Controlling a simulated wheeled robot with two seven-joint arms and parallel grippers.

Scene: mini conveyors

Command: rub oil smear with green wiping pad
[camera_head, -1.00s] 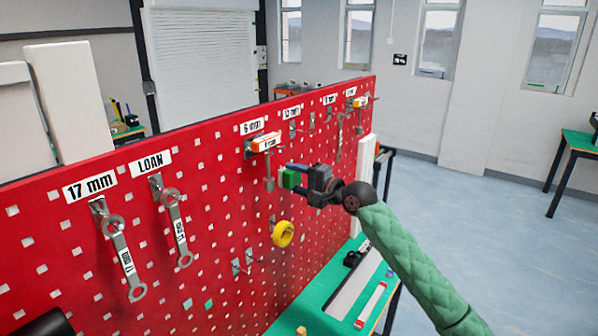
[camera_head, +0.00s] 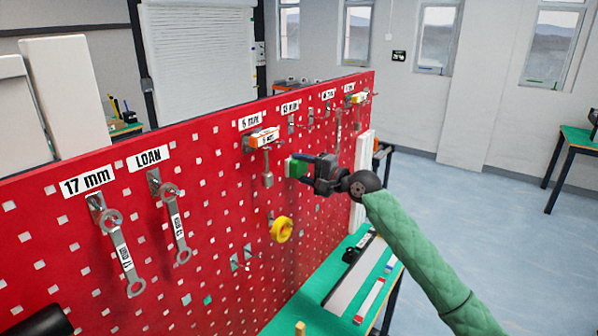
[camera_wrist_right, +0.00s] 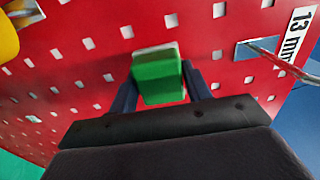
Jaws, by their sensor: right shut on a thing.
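The green wiping pad (camera_head: 297,168) is a small block held in front of the red pegboard (camera_head: 215,215). My right gripper (camera_head: 303,169) is shut on it, with the fingers on its two sides. In the right wrist view the pad (camera_wrist_right: 158,72) sits between the dark fingertips of the right gripper (camera_wrist_right: 160,92), its far face toward the board. I cannot tell whether it touches the board. I cannot make out an oil smear clearly in either view.
Wrenches hang at the left, including one under the 17 mm label (camera_head: 88,182). An orange-and-white block (camera_head: 264,138) on a hook and a yellow tape roll (camera_head: 282,229) are near the right gripper. A hook (camera_wrist_right: 262,50) sticks out right of the pad. A green bench (camera_head: 320,290) stands below.

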